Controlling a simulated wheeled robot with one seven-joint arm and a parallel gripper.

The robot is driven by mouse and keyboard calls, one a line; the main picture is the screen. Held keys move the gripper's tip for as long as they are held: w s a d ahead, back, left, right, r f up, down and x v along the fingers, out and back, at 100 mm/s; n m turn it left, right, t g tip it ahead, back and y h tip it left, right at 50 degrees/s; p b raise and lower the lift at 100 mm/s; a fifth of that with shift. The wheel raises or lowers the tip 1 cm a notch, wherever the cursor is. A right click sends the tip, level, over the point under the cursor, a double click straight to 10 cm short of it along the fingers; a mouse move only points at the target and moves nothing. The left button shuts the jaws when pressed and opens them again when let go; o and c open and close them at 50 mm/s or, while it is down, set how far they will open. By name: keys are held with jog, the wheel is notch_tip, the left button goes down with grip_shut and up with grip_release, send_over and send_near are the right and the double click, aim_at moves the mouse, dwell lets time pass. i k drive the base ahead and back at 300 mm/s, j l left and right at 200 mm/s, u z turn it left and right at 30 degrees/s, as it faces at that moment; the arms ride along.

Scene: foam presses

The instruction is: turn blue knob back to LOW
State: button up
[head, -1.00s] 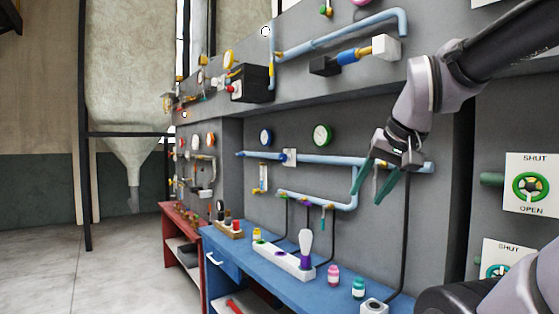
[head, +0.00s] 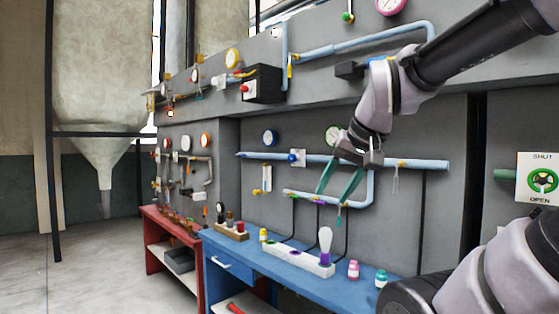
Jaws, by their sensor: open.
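A small blue knob (head: 292,158) sits on a white plate (head: 300,157) on the upper pale-blue pipe of the grey wall panel. Its pointer and any LOW mark are too small to read. My gripper (head: 331,196) is to the right of the knob in the picture, with its two green fingers pointing down and spread apart. The fingers appear in front of the lower pipe and apart from the knob. My wrist covers part of the upper pipe and the edge of a gauge.
A blue bench (head: 262,262) below carries a white block with a bulb-like upright piece (head: 325,243), a pink jar (head: 353,270) and a teal jar (head: 381,278). A black box (head: 264,84) juts out from the upper wall. A green SHUT/OPEN valve (head: 543,180) is at right.

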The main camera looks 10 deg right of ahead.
aim_at(292, 158)
jog(key=i+j, duration=0.6)
jog(key=i+l, duration=0.2)
jog(key=i, duration=0.15)
jog(key=i+l+z, duration=0.1)
jog(key=i+l, duration=0.15)
jog(key=i, duration=0.05)
